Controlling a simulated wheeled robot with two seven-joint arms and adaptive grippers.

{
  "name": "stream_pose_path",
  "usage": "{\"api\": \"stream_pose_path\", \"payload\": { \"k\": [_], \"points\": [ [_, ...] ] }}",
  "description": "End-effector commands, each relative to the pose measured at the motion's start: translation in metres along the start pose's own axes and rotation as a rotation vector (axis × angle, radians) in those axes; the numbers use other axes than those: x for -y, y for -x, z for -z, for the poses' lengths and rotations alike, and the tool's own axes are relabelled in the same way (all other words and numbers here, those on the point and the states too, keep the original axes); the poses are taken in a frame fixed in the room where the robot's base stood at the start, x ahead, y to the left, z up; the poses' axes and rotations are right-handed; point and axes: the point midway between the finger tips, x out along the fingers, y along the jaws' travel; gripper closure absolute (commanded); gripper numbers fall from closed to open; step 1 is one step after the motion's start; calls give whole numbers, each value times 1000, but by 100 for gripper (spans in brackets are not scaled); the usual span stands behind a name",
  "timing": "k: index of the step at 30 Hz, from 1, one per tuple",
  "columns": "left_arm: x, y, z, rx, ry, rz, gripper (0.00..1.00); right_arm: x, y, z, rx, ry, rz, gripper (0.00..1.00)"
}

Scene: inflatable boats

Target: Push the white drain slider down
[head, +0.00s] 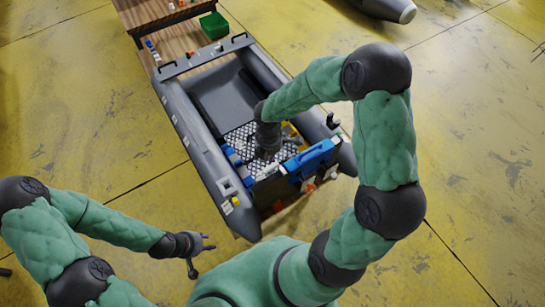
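The grey inflatable boat (205,140) lies in the middle of the head view, its stern toward me. I cannot single out the white drain slider for sure. A small white square fitting (227,186) sits on the left tube near the stern, and small white parts show near the blue piece (312,158) at the stern. My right gripper (267,154) points down over the stern area from above; its fingers are hard to make out. My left gripper (201,257) is outside the boat, left of the stern, with its fingers spread and empty.
A black-and-white grid (240,135) and small blue and yellow items lie in the stern. A wooden table (175,40) with a green bin (214,25) stands beyond the bow. A dark rounded object (388,8) is at the top right.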

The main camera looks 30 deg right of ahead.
Motion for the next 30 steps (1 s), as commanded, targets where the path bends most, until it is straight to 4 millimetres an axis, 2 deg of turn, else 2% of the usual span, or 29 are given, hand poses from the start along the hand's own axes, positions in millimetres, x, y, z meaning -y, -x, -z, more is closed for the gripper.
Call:
{"api": "stream_pose_path", "payload": {
  "k": [1, 6, 12, 18, 30],
  "points": [
    [0, 1, 0, 0, 0, 0, 60, -2, 14, -2, 2, -3, -8, 100],
    [-1, 3, 0, 0, 1, 0, 60, -2, 49, -2, 1, -2, -9, 100],
    [-2, 5, 0, 0, 1, 0, 60, -2, 78, -2, 2, -2, -7, 100],
    [-2, 6, 0, 0, 0, 0, 60, -1, 91, -2, 1, -2, -6, 100],
    [-2, 6, 0, 0, 0, 0, 60, -1, 92, -2, 1, -2, -5, 100]
  ]
}}
